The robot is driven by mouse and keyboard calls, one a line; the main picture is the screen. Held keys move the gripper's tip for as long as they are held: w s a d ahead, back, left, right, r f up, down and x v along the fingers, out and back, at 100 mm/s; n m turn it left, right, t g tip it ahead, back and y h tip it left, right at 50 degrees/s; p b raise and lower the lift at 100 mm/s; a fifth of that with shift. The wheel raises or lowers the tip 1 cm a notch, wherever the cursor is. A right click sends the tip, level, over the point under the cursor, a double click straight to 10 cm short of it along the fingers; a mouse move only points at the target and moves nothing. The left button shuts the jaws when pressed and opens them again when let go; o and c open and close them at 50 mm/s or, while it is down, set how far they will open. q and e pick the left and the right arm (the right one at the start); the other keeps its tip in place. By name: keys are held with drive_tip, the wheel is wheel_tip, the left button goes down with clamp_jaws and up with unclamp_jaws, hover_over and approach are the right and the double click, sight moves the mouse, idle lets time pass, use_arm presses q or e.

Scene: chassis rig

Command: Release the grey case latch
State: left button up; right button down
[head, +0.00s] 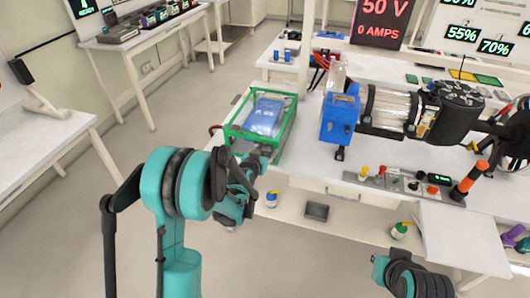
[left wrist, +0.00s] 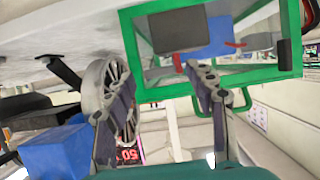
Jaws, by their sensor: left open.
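A case with a green frame and clear walls (head: 232,126) stands on the white bench in the head view, with a blue pack (head: 262,116) inside. In the left wrist view, the green frame (left wrist: 215,78) fills the upper right. A dark grey plate (left wrist: 178,30) shows on it, with red parts beside it; I cannot tell for sure which part is the latch. My left gripper (head: 256,158) is at the near side of the case. In the left wrist view, its fingers (left wrist: 158,98) are open and empty, one close to the green frame.
A blue block-shaped unit (head: 340,116) and a large cylinder machine (head: 388,106) stand right of the case. Small knobs and a red-orange handle (head: 470,180) line the bench's front. A dark tray (head: 317,211) and bottles sit on the lower shelf. The floor at left is clear.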

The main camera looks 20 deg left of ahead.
use_arm(q)
drive_tip(key=v, duration=1.1)
drive_tip(key=shift+s+r, duration=0.2)
drive_tip(key=shift+s, duration=0.15)
drive_tip(key=s+d+r+g, duration=0.1)
drive_tip(key=s+g, duration=0.2)
drive_tip(key=s, duration=0.9)
drive_tip(key=s+d+r+g, duration=0.2)
drive_tip(key=s+g, duration=0.1)
drive_tip(key=s, duration=1)
drive_tip(key=shift+s+g, duration=0.25)
drive_tip(key=shift+g, duration=0.05)
drive_tip(key=shift+d, duration=0.15)
